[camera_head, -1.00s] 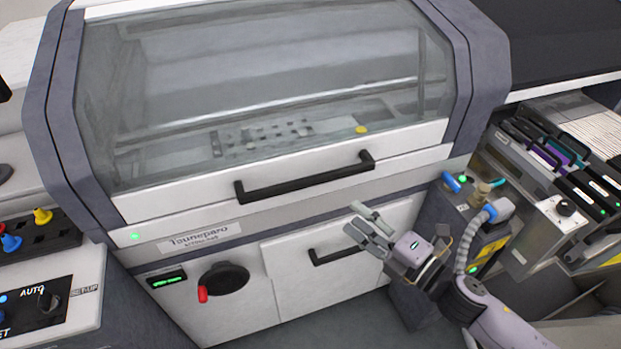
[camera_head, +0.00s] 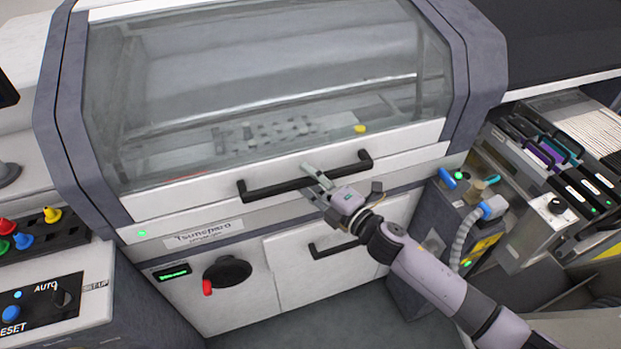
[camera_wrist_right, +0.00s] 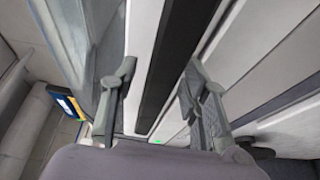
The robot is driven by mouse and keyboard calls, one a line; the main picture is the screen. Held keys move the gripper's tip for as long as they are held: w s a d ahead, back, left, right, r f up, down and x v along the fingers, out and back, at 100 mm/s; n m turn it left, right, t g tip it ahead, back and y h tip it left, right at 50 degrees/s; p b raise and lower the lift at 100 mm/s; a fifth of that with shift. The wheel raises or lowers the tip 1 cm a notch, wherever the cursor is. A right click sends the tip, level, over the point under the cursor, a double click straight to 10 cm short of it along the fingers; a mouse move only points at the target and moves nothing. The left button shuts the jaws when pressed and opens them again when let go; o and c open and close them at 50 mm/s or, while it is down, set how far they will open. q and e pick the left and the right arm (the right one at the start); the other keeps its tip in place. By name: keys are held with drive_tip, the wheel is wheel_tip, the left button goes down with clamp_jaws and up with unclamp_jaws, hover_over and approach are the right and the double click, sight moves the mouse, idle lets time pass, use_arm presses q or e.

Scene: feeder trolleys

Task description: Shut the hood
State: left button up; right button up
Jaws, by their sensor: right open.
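The hood (camera_head: 260,75) is a clear window in a white and dark grey frame on the front of the machine. Its lower edge lies close along the white front strip; I see no clear gap there. A black bar handle (camera_head: 350,166) runs along that edge and also shows in the wrist view (camera_wrist_right: 178,60). My right gripper (camera_head: 312,180) is at the middle of the handle, open. In the right wrist view its fingers (camera_wrist_right: 160,80) stand either side of the bar; contact cannot be told. My left gripper is not in view.
Below are a black knob with a red end (camera_head: 226,273) and a drawer with a black handle (camera_head: 345,243). A control panel (camera_head: 45,305) with coloured plugs behind it stands at left. Feeders (camera_head: 560,165) and a grey hose (camera_head: 475,230) are at right.

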drive_tip(key=shift+c, duration=0.2)
clamp_jaws()
idle(0.3)
idle(0.3)
